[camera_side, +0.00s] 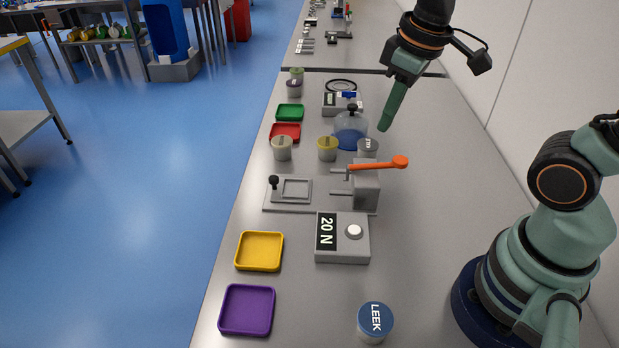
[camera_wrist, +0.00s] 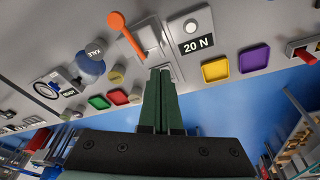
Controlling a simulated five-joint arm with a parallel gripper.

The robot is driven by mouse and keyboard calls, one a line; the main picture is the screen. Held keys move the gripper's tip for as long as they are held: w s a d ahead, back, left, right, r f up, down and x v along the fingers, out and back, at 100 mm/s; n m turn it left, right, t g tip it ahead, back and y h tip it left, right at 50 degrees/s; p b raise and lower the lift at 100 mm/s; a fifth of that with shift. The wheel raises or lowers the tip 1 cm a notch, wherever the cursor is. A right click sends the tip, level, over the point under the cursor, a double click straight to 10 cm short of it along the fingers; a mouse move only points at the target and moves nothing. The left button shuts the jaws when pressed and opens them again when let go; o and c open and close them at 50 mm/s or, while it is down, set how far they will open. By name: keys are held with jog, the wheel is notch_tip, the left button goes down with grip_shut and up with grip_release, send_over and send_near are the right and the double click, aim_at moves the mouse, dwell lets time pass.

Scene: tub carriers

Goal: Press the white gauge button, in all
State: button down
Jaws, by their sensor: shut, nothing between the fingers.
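The white gauge button (camera_side: 354,231) sits on top of a grey gauge box (camera_side: 342,256) whose dark panel reads "20 N". In the wrist view the button (camera_wrist: 190,26) and the box (camera_wrist: 209,28) show at the top, right of centre. My gripper (camera_side: 384,127) is shut and empty, pointing down above the far part of the bench. It is well behind the gauge in the side view and apart from it. In the wrist view its closed fingers (camera_wrist: 162,71) lie below and left of the gauge. Nothing covers the button.
A press with an orange lever (camera_side: 378,163) stands between my gripper and the gauge. Several tubs, a blue dome (camera_side: 350,130), and green and red trays (camera_side: 286,140) stand farther back. Yellow (camera_side: 259,270) and purple trays (camera_side: 247,333) and a LEEK tub (camera_side: 375,340) are nearer.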

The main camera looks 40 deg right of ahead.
aim_at(351, 229)
jog(key=a+f+n+g+h, duration=0.2)
jog(key=a+f+n+g, duration=0.4)
jog(key=f+n+g, duration=0.3)
jog(key=shift+s+a+n+g, duration=0.2)
jog(key=shift+a+n+g, duration=0.15)
jog(key=shift+n, duration=0.45)
jog(key=shift+f, duration=0.15)
jog(key=shift+f, duration=4.3)
jog(key=shift+f, duration=0.2)
jog(key=shift+d+f, duration=0.15)
jog(key=shift+f, duration=0.1)
